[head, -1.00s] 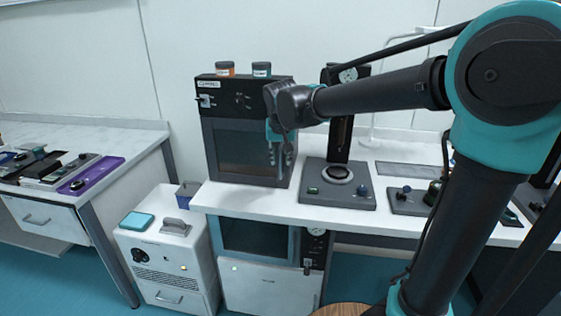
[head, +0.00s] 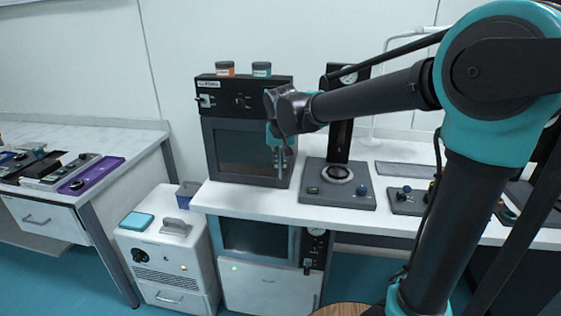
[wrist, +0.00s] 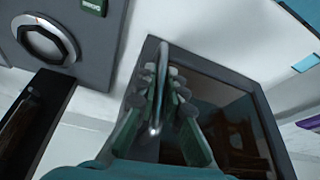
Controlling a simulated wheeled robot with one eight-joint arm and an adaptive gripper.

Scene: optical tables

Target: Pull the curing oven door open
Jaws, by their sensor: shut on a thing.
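The curing oven (head: 222,92) is a dark box on the white bench, with a label and knobs on its top panel. Its door (head: 237,150) has a dark glass window and looks closed or nearly so; I cannot tell if there is a small gap. My gripper (head: 280,160) points down at the door's right side. In the wrist view my gripper (wrist: 160,105) is shut on the metal bar handle (wrist: 162,60), which runs between the two fingers. The dark door glass (wrist: 225,125) lies beside it. The handle is mostly hidden by the gripper in the head view.
Two small jars (head: 262,69) stand on the oven. A device with a round ring (head: 338,173) stands close to its right. The bench edge (head: 270,205) runs in front, with a lower appliance (head: 255,240) beneath. A white cabinet (head: 165,260) stands at the front left.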

